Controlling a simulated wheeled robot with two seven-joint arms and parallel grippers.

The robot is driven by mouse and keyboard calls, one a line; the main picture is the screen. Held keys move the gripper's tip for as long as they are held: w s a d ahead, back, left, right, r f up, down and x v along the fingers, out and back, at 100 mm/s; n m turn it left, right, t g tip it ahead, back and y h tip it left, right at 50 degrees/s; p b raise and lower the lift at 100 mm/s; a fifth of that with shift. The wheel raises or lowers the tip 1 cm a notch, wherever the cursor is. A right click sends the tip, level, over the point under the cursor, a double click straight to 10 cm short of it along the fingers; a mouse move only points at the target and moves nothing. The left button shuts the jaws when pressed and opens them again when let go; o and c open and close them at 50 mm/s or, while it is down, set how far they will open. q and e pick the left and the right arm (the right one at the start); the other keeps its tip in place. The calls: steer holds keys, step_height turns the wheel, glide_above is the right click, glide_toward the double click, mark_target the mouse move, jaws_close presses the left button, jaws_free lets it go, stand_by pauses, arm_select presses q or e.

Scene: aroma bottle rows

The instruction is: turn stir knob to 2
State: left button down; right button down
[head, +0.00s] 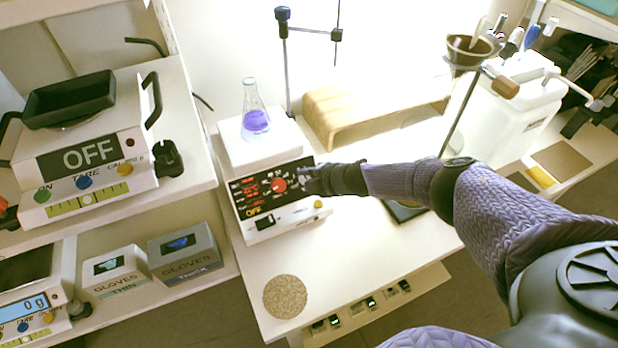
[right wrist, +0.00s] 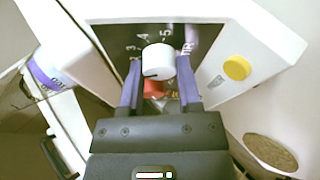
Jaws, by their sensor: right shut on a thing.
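The hotplate stirrer (head: 268,195) stands on the white table, with a dark front panel and an "OFF" label. My right gripper (head: 308,184) reaches its panel from the right and hides the stir knob in the head view. In the right wrist view my right gripper (right wrist: 160,90) has its two purple fingers shut on the sides of the white stir knob (right wrist: 158,60). The numbers 3, 4 and 5 show around the knob; the 2 cannot be made out. A dark mark shows at the knob's lower edge. My left gripper is not in view.
A red knob (head: 279,185) sits beside my fingers on the panel. A flask with purple liquid (head: 256,122) stands on the stirrer's top. A yellow button (right wrist: 237,67) is right of the knob. A round cork mat (head: 285,296) lies near the table's front edge.

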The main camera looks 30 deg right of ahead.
steer(key=shift+a, duration=0.1)
steer(key=shift+c, duration=1.4)
jaws_free()
steer(key=p+v, duration=0.5)
steer(key=v, duration=0.5)
steer(key=shift+p, duration=0.4)
steer(key=shift+f, duration=0.1)
